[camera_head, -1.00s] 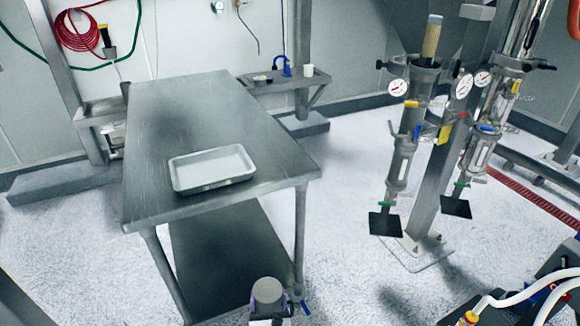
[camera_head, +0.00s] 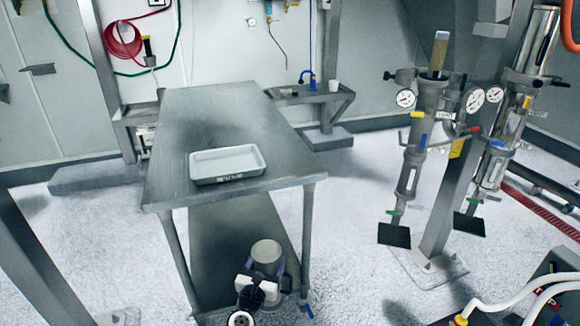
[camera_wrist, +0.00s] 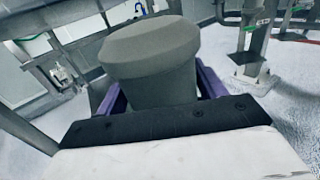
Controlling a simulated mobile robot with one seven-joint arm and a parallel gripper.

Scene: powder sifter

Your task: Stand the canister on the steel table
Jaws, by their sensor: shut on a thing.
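The canister (camera_head: 267,252) is a grey cylinder with a wide lid. In the head view it is at the bottom middle, in front of the near end of the steel table (camera_head: 170,135). My gripper (camera_head: 262,268) is shut on it, with purple fingers on both sides. In the wrist view the canister (camera_wrist: 150,60) fills the upper middle, between the purple fingers of my gripper (camera_wrist: 158,95). It looks roughly upright there, with its lower part hidden by my gripper body. The canister is apart from the table top.
A white tray (camera_head: 228,178) lies near the front of the table top; the rest of the top is bare. A side shelf (camera_head: 310,97) with small items stands behind. Sifter columns with gauges (camera_head: 425,130) stand to the right. A hose-fitted machine (camera_head: 535,300) is at lower right.

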